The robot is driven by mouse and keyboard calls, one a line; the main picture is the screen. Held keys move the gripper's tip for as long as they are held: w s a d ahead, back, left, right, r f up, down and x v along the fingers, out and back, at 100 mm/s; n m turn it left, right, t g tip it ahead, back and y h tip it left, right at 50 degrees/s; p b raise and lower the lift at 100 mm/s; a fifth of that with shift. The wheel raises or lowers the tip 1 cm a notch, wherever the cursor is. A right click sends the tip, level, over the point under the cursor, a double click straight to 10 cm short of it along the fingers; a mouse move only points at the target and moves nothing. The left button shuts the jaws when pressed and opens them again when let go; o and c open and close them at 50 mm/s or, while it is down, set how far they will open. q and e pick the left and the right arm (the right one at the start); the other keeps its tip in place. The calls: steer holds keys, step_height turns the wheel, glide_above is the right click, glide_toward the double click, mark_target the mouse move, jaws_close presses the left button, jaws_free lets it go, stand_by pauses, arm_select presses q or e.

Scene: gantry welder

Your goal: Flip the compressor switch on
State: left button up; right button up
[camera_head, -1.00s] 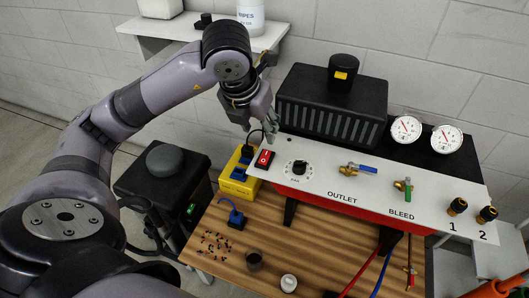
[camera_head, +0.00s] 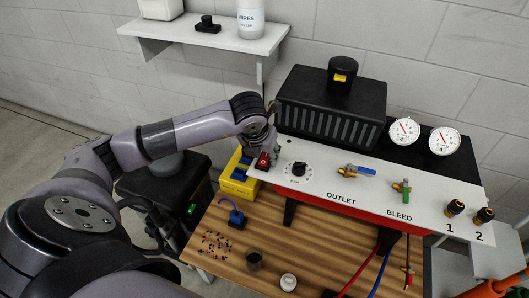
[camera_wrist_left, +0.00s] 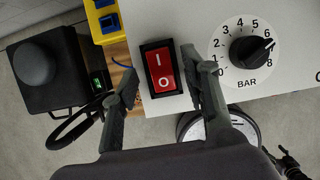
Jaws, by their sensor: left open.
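The compressor switch (camera_wrist_left: 162,69) is a red rocker marked I and O in a black frame, on the left end of the white panel. In the head view the switch (camera_head: 263,161) is partly covered by my left gripper (camera_head: 268,146). In the left wrist view my left gripper (camera_wrist_left: 160,82) is open, one finger on each side of the switch, with nothing between the fingers but the switch below. I cannot tell whether a fingertip touches it. The compressor panel (camera_head: 325,177) also holds a dial, valves and gauges. My right gripper is not in view.
The dial (camera_wrist_left: 250,50) sits just right of the switch in the wrist view. A yellow box with blue sockets (camera_head: 240,175) stands left of the panel. The outlet valve (camera_head: 355,170) and bleed valve (camera_head: 402,188) stick up further right. A wall shelf (camera_head: 225,37) is behind.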

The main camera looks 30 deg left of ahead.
arm_select(q)
steer(key=shift+w+f, duration=0.2)
steer(key=shift+f, duration=0.4)
steer(key=shift+c, duration=0.4)
jaws_close()
